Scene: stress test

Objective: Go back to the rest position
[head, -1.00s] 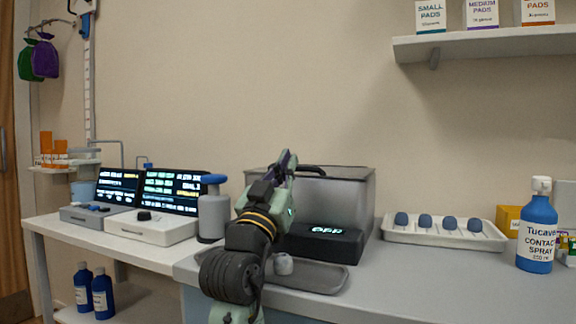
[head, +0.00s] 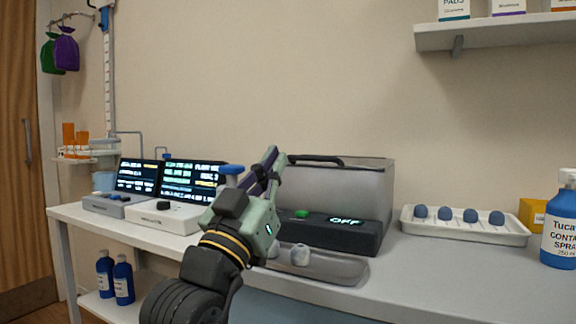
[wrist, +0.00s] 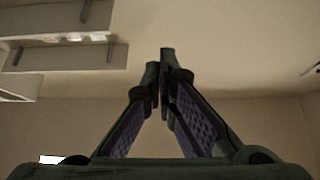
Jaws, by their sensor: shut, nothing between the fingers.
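My gripper (head: 272,160) points up in the head view, in front of the left part of a grey box-shaped device with a black handle (head: 335,190). The device's dark front panel (head: 340,232) reads "OFF" and has a green button (head: 302,213). In the wrist view my gripper's fingers (wrist: 160,55) meet at the tips with nothing between them. Behind them are only wall, ceiling and shelf undersides. My arm hides part of the counter and most of a grey bottle with a blue top (head: 231,171).
A grey tray (head: 335,268) with small pale objects lies before the device. A white tray (head: 465,232) with several blue-topped items and a blue spray bottle (head: 562,225) stand right. Two monitors (head: 190,182) stand left. A wall shelf (head: 500,32) hangs upper right.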

